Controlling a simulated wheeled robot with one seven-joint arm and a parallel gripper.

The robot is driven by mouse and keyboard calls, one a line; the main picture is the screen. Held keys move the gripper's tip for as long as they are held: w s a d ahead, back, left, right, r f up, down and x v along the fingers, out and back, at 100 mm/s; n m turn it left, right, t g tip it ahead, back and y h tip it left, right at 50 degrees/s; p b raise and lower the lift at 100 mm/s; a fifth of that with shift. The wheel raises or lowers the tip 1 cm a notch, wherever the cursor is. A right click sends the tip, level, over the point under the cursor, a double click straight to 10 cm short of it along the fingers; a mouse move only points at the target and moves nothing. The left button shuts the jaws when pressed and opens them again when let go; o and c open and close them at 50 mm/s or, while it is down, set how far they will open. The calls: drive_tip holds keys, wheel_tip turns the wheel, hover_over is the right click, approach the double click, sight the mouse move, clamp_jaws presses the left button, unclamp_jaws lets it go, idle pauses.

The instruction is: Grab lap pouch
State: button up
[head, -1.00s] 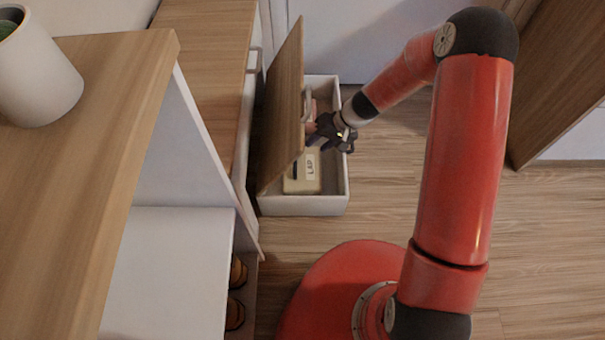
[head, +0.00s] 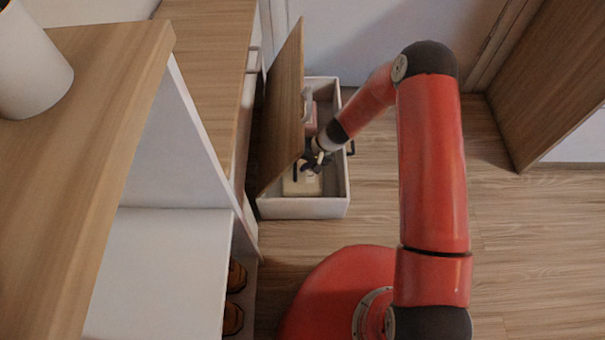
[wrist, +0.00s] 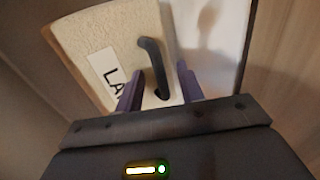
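The lap pouch (head: 303,187) is a cream box-like pouch lying in the near part of the open white drawer (head: 305,207). In the wrist view the pouch (wrist: 115,35) shows a white label, partly hidden, reading "LA", and a dark curved handle (wrist: 152,62). My gripper (head: 313,165) is over the pouch in the head view and hides its label. In the wrist view my gripper (wrist: 160,78) is open, with one purple finger on each side of the handle's lower part. I cannot tell whether either finger touches it.
A tilted wooden panel (head: 284,110) stands along the drawer's left side, close to my gripper. A pinkish item (head: 310,122) lies farther back in the drawer. The wooden floor (head: 530,240) to the right is clear.

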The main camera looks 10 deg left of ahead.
clamp_jaws()
drive_tip(key=shift+r, duration=0.1)
idle(0.4)
